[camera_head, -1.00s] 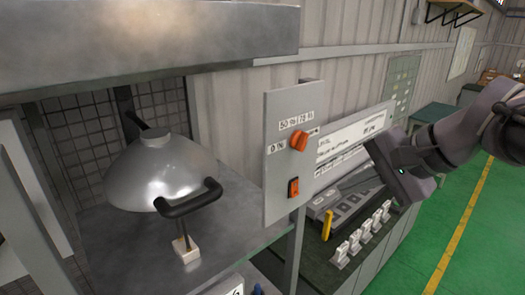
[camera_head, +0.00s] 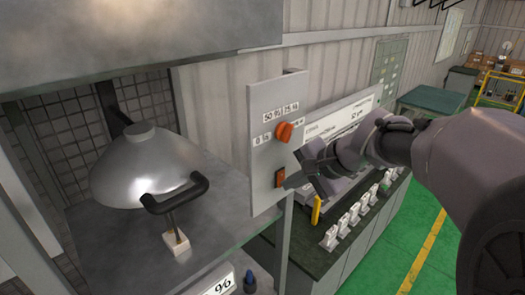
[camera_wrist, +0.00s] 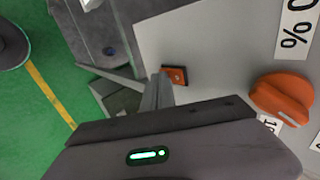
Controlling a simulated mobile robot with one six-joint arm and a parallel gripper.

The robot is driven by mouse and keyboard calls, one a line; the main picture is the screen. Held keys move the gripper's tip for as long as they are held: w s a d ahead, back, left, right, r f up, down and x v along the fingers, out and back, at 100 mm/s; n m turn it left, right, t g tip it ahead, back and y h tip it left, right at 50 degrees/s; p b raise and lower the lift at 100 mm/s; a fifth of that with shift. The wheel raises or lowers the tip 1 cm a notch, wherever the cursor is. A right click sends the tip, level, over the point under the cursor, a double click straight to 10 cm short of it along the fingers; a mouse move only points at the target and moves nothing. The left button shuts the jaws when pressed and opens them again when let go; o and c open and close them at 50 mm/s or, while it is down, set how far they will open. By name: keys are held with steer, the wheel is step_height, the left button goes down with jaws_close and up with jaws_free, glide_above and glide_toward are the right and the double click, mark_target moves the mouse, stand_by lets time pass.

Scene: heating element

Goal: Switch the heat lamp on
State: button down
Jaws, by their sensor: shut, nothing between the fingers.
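The grey control panel (camera_head: 262,180) carries an orange rotary knob (camera_head: 284,132) with percent labels around it and a small orange rocker switch (camera_head: 279,178) below. The heat lamp (camera_head: 145,170) is a silver dome with a black handle, to the left of the panel. My gripper (camera_head: 290,183) is shut and empty, its tips just right of the rocker switch. In the wrist view the shut fingers (camera_wrist: 160,85) point at the panel beside the rocker switch (camera_wrist: 176,76), and the knob (camera_wrist: 283,97) is to the right. I cannot tell whether the fingertips touch the switch.
A counter (camera_head: 300,248) with several white switch-like parts (camera_head: 345,224) and a yellow-handled item (camera_head: 316,210) lies below and behind my gripper. A metal hood (camera_head: 130,35) hangs over the lamp. Green floor (camera_head: 395,250) is open at the right.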

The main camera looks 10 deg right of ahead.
steer(key=shift+d, duration=0.1)
steer(key=shift+w+f+b, duration=0.1)
steer(key=shift+f+b, duration=0.25)
steer(key=shift+b, duration=0.5)
steer(key=shift+r, duration=0.4)
steer(key=shift+r+p, duration=0.55)
steer(key=shift+r, duration=0.2)
